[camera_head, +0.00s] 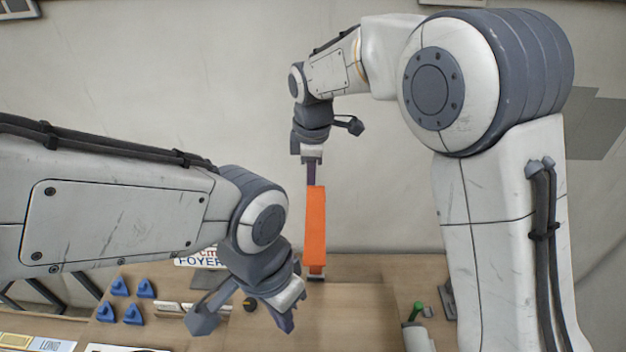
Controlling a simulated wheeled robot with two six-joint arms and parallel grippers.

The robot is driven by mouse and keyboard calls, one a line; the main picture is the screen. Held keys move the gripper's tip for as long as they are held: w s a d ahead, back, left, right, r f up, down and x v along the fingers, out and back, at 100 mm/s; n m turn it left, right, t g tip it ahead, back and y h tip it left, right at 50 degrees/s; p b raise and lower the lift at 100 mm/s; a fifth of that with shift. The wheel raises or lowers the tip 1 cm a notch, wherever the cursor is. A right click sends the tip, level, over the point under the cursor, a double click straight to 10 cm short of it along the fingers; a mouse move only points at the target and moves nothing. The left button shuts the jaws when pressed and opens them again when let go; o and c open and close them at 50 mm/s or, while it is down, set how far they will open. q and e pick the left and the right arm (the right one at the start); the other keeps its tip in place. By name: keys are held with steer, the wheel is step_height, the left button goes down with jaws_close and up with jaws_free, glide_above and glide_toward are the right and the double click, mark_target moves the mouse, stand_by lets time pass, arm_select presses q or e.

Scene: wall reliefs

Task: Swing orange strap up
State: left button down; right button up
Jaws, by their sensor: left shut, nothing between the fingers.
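The orange strap (316,228) is a long flat orange bar in the middle of the view. It points straight up, with its lower end at the back of the wooden surface and its upper end just below my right gripper (311,172). My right gripper points down, its dark fingers meeting the strap's top edge in the picture. I see the fingers edge-on, so I cannot tell whether they grip it or only sit in front or behind. My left gripper (286,320) is shut and empty, low and left of the strap, apart from it.
The wooden surface (355,297) holds several blue triangular blocks (133,313) at left and a sign reading FOYER (198,262) behind my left arm. A green-topped item (417,310) stands at right. A plain wall (240,100) rises behind.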

mark_target(311, 195)
steer(key=f, duration=0.1)
steer(key=s+f, duration=0.1)
steer(key=f, duration=0.1)
steer(key=shift+s+f+g, duration=0.1)
steer(key=shift+s+g, duration=0.2)
steer(key=shift+g, duration=0.1)
steer(key=shift+w+a+r+t, duration=0.15)
steer(key=shift+w+r, duration=0.2)
steer(key=shift+r, duration=0.2)
steer(key=shift+w+a+r+t, duration=0.15)
steer(key=shift+w+r, duration=0.15)
steer(key=shift+r, duration=0.25)
steer(key=w+r+p, duration=0.3)
steer(key=w+p, duration=0.2)
steer(key=w, duration=0.7)
steer(key=shift+w+d+r, duration=0.2)
steer(key=shift+d+r, duration=0.05)
steer(key=shift+r, duration=0.05)
steer(key=shift+r, duration=0.1)
